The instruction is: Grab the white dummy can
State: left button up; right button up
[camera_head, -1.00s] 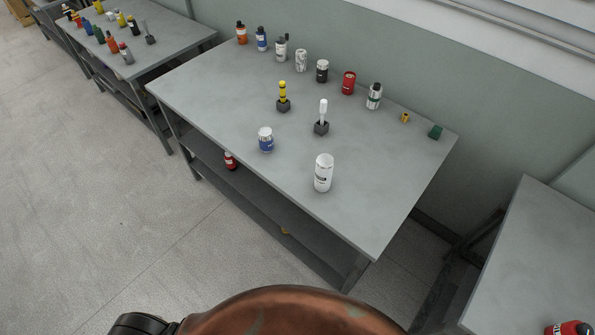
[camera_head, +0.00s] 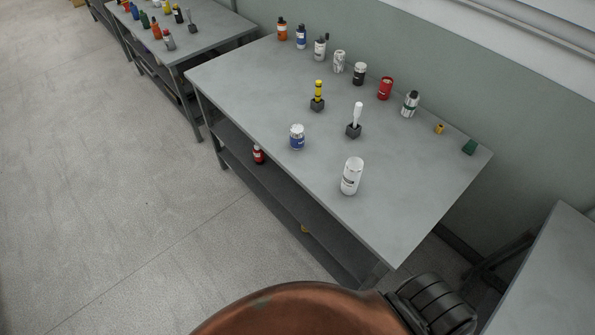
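A white can (camera_head: 351,176) with a dark label mark stands upright near the front edge of the grey table (camera_head: 262,88). A shorter white and blue can (camera_head: 297,137) stands to its left. Another whitish can (camera_head: 339,62) stands in the back row. A white-handled tool (camera_head: 357,115) stands in a dark block behind the front white can. Neither of my grippers shows in the view.
Several bottles and cans, including a red can (camera_head: 385,88) and a black can (camera_head: 359,73), line the back edge by the wall. A yellow-topped item (camera_head: 318,95) stands mid-table. A red can (camera_head: 258,154) sits on the lower shelf. Floor is clear at left.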

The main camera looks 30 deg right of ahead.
aim_at(355, 165)
jog(key=u, duration=0.2)
jog(key=i, duration=2.3)
jog(key=z, duration=3.45)
